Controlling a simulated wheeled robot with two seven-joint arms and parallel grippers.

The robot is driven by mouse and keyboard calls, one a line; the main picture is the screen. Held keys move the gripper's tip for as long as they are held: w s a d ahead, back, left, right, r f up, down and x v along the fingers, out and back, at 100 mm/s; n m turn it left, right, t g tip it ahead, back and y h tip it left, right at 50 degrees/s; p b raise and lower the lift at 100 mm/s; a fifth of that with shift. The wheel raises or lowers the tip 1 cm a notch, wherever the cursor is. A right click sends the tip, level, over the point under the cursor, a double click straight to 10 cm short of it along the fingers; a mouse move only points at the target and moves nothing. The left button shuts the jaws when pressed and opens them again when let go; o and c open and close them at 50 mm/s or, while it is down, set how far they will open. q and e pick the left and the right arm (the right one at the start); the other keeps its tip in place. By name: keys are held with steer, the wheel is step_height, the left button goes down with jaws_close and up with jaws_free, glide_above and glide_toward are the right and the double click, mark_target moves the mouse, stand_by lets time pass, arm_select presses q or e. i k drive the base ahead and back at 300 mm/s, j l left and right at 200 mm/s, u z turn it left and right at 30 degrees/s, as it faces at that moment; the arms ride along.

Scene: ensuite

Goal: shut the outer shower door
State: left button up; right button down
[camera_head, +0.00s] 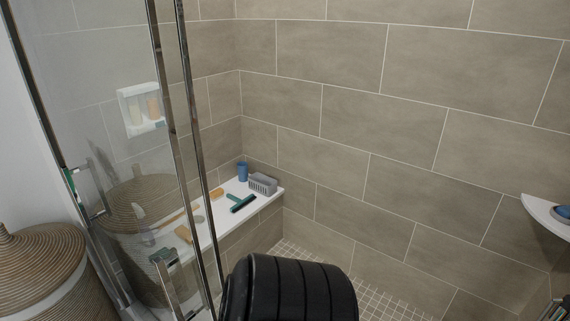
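The shower's glass door panels (110,75) stand at the left, with dark metal upright edges. Two of these edges run close together near the picture's left-centre, and the panels appear to overlap. One metal handle (165,272) is low near these edges; another metal handle (84,192) is farther left. I cannot tell for certain which panel is the outer door. To the right of the edges the shower opening is uncovered. A black ribbed part, apparently my arm, fills the bottom centre. Neither gripper shows.
A woven basket (45,265) stands at the lower left, mirrored in the glass. Inside, a white bench (268,193) holds a blue cup (242,171), a grey caddy (263,184) and a squeegee (243,203). A white corner shelf (546,214) is at the right. The tiled floor (375,301) looks clear.

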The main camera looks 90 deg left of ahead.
mark_target(147, 301)
steer(key=u, duration=3.9)
steer(key=i+j+z, duration=0.1)
steer(key=z, duration=0.35)
steer(key=j+z, duration=0.2)
steer(key=z, duration=0.25)
steer(key=j+z, duration=0.2)
steer(key=z, duration=0.25)
